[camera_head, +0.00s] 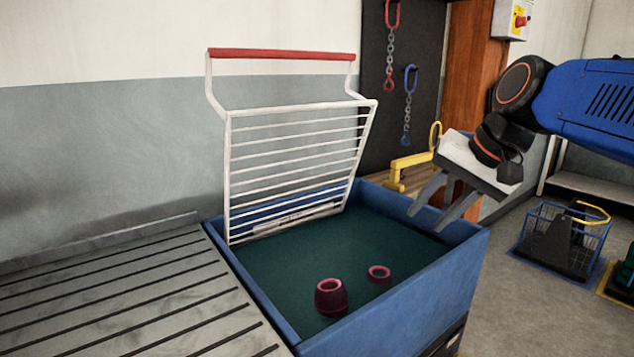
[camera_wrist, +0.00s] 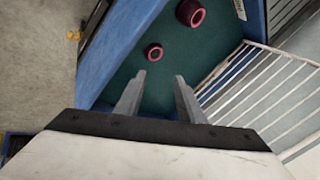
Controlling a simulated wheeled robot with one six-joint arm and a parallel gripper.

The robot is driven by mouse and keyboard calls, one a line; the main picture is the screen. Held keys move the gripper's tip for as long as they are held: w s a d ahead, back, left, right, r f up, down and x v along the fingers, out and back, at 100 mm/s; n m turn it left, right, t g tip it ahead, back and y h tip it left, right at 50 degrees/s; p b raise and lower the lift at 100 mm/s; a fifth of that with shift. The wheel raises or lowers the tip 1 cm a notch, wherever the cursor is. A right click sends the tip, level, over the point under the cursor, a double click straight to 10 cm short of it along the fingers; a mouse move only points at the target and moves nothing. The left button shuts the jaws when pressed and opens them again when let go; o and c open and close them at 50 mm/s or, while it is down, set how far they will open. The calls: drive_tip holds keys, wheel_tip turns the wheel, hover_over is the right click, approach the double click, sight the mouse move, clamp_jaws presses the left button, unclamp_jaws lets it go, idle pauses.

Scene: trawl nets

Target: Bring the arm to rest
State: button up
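My gripper (camera_head: 437,207) is on the right in the head view, at the end of my blue arm, above the right edge of a blue bin (camera_head: 415,289). Its two grey fingers point down and left and stand apart with nothing between them. In the wrist view the gripper (camera_wrist: 160,85) also shows open and empty, with the bin's dark green floor beyond the fingertips. Two dark red rings lie in the bin: a taller one (camera_head: 331,297) and a flatter one (camera_head: 379,274). Both also show in the wrist view, apart from the fingers.
A white wire grate (camera_head: 295,165) with a red handle bar (camera_head: 282,54) stands up at the bin's back left. A slatted metal table (camera_head: 120,300) adjoins the bin's left. Chains (camera_head: 409,105) hang on a dark board behind. A wire basket (camera_head: 560,240) stands on the floor at right.

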drive_tip(key=s+d+f+n+h, duration=0.2)
drive_tip(key=s+d+f, duration=0.2)
drive_tip(key=s+f, duration=0.4)
drive_tip(key=s+d+f+n+h, duration=0.2)
drive_tip(key=s+f, duration=0.6)
drive_tip(key=f, duration=0.6)
drive_tip(key=shift+d+f, duration=0.25)
drive_tip(key=shift+d, duration=0.6)
